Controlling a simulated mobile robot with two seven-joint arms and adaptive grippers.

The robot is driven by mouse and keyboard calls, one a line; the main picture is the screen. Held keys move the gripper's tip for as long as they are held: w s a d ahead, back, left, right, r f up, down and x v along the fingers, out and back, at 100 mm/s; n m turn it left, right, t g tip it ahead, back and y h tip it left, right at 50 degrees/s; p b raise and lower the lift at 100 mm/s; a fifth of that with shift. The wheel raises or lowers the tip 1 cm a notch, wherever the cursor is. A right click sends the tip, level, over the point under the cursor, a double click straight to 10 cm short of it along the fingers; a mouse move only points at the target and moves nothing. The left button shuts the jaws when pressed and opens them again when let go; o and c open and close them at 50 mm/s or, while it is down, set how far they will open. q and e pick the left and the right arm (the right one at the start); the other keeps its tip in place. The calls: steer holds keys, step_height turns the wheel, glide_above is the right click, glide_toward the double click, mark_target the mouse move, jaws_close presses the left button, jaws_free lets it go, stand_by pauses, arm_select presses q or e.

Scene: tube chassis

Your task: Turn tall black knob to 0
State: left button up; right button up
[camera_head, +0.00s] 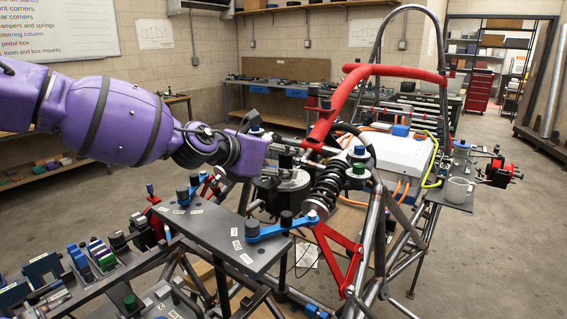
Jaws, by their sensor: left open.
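A dark grey plate (222,232) with small white labels lies in the lower middle and carries several black knobs. One black knob (287,218) stands upright near its right end, beside a blue lever (268,232). Another black knob (182,197) stands at its left end. I cannot tell for sure which one is the tall black knob, and the label text is too small to read. My left gripper (290,150) is open, above and beyond the plate, near the black spring damper and the red tube. It appears apart from the plate's knobs. My right gripper is out of view.
The tube chassis with its red bent tube (335,105), spring damper (328,185) and red wishbone (338,255) crowds the middle. A white box (390,150) sits inside it. Small parts fill a rack (75,285) lower left.

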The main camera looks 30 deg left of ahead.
arm_select(q)
steer(key=shift+r, duration=0.1)
steer(key=shift+c, duration=1.3)
steer(key=c, duration=0.8)
steer(key=shift+c, duration=0.5)
